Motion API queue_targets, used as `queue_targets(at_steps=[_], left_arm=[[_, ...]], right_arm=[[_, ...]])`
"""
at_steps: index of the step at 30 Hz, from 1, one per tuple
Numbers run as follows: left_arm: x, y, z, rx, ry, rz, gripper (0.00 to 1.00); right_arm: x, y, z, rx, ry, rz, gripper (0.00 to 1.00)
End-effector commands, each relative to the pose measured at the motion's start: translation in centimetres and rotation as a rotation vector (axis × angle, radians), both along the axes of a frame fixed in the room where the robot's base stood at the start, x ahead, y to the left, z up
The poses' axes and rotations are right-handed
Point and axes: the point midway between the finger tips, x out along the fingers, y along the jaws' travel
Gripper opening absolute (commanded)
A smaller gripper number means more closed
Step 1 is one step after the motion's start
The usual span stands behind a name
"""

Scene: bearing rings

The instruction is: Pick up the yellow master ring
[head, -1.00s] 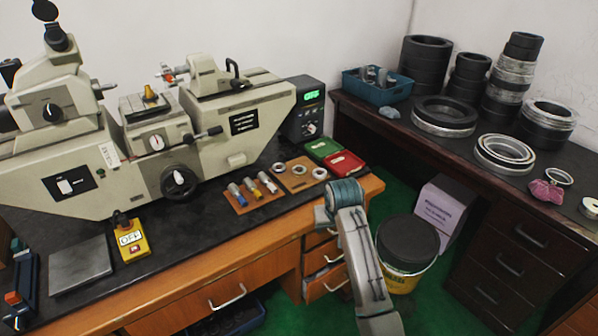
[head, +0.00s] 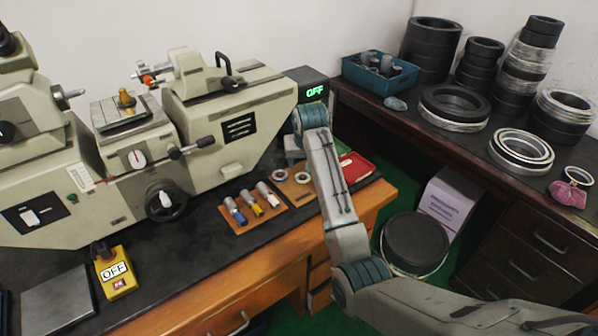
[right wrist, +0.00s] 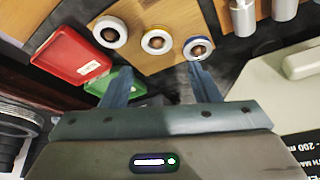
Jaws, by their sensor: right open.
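The yellow master ring (right wrist: 157,41) is the middle one of three rings on a wooden board; a thin yellow edge shows around it in the right wrist view. In the head view it appears to be the ring (head: 302,177) beside my right arm. A blue-edged ring (right wrist: 198,48) and another pale ring (right wrist: 110,32) flank it. My right gripper (right wrist: 160,72) is open and empty, its fingers pointing toward the board with the yellow ring roughly between their lines. In the head view my right gripper (head: 293,150) is mostly hidden behind its own wrist. My left gripper is not seen.
A red tray (right wrist: 72,55) and a green tray (right wrist: 122,85) lie beside the board. Several plug gauges (head: 250,204) lie on a neighbouring board. The measuring machine (head: 235,115) and its display box (head: 312,88) stand close behind.

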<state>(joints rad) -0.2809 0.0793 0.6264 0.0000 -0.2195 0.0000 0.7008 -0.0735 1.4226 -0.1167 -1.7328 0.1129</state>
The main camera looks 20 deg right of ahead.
Motion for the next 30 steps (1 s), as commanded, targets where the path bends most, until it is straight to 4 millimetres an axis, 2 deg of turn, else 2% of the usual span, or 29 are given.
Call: queue_targets(at_steps=[6, 11, 15, 22, 30], left_arm=[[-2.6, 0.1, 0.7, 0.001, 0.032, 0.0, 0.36], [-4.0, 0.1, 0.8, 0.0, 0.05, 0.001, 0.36], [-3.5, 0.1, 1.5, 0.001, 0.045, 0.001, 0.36], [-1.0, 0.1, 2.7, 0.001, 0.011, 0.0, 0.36], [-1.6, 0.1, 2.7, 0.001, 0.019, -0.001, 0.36]], right_arm=[[1.2, -0.2, -3.2, 0.0, 0.005, 0.0, 0.55], [1.7, -0.3, -4.4, 0.0, 0.002, -0.001, 0.55], [2.2, -0.5, -5.4, -0.001, 0.005, -0.002, 0.55], [3.5, -0.8, -8.2, -0.001, 0.003, 0.0, 0.55], [3.8, -0.9, -9.3, 0.0, 0.001, 0.0, 0.55]])
